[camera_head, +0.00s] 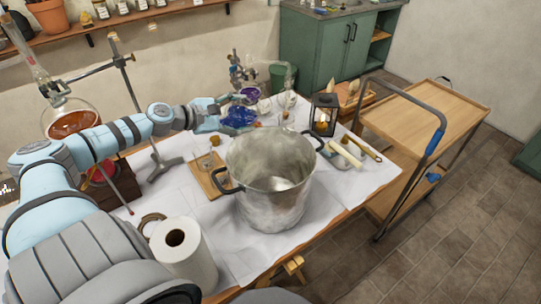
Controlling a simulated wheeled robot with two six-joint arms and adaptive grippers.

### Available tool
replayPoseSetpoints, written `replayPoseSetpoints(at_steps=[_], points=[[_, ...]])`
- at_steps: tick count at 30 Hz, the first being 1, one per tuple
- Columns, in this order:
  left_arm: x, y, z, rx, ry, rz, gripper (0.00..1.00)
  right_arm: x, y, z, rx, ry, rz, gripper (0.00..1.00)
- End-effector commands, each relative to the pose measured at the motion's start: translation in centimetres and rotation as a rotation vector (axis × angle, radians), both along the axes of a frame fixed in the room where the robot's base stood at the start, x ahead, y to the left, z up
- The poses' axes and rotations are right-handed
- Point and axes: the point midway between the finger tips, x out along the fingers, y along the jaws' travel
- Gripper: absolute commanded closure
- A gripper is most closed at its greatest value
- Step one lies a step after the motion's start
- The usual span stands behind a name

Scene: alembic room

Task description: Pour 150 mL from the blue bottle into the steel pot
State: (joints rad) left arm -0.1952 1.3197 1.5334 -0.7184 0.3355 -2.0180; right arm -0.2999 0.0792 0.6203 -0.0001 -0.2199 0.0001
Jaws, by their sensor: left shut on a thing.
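The large steel pot (270,205) stands upright on the white-covered table, in the middle of the view. I see into its open top, and its inside looks empty. My left gripper (222,118) is behind the pot's left rim, at the end of the pale blue arm. It is shut on the blue bottle (239,117), which looks tilted and lies just beyond the pot's back rim in the picture. The bottle is small here, so its mouth and level cannot be made out. My right gripper is not in view.
A paper roll (185,258) stands at the front left. A wooden board (204,178) lies left of the pot. A round flask (72,122) on a stand is at the left. A black lantern (323,115) stands behind right. A wooden cart (425,115) is beside the table.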

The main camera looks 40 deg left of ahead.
Motion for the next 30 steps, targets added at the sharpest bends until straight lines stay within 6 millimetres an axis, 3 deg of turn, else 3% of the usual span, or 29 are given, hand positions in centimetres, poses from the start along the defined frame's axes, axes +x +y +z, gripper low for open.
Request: replayPoseSetpoints(at_steps=[30], points=[[-0.1,0.5,-1.5,0.112,0.003,0.003,0.93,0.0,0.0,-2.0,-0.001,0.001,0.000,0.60]])
